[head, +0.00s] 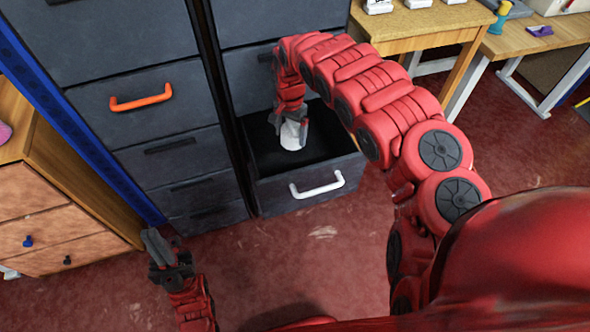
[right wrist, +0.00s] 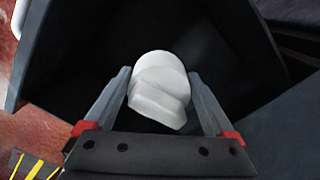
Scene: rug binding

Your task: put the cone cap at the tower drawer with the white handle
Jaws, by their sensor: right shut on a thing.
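The white cone cap (head: 292,135) is inside the open drawer with the white handle (head: 317,185). My right gripper (head: 291,124) reaches down into that drawer and is shut on the cap. In the right wrist view the cap (right wrist: 158,92) sits between the two fingers, with the dark drawer floor (right wrist: 215,40) behind it. I cannot tell whether the cap touches the floor. My left gripper (head: 153,244) is empty, low over the red floor at the left; its fingers look close together, but I cannot tell if they are shut.
A shut drawer with an orange handle (head: 140,97) is in the grey tower to the left. A wooden cabinet (head: 50,215) stands at the far left. Wooden tables (head: 425,25) stand at the top right. The red floor (head: 270,260) before the open drawer is clear.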

